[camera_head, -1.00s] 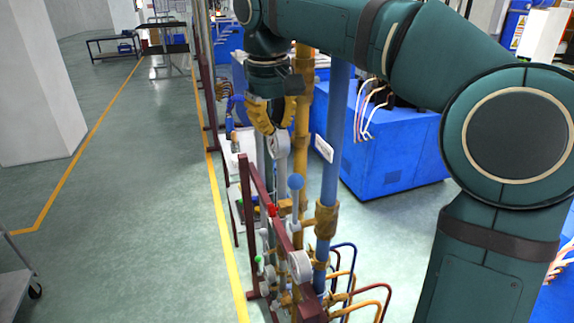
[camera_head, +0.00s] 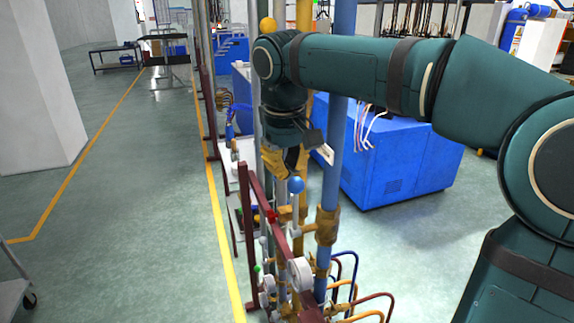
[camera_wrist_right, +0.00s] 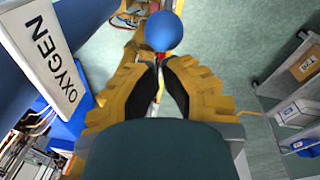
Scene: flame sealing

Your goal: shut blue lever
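The blue lever is a blue ball knob (camera_head: 296,185) on a pale upright stem, standing on the pipe rack. Its ball (camera_wrist_right: 164,31) also shows at the top of the right wrist view, just beyond my fingertips. My right gripper (camera_head: 287,163) has yellow fingers and hangs above and slightly left of the ball. In the right wrist view its fingers (camera_wrist_right: 160,72) are partly open, with a narrow gap between the dark pads and nothing gripped. The ball hides much of the stem there. My left gripper is out of view.
A thick blue pipe (camera_head: 336,170) stands right of the lever, with an OXYGEN sign (camera_wrist_right: 50,62) close to my gripper. A red knob (camera_head: 271,216), white gauge (camera_head: 300,271) and dark red frame (camera_head: 245,215) are near. Open floor lies left.

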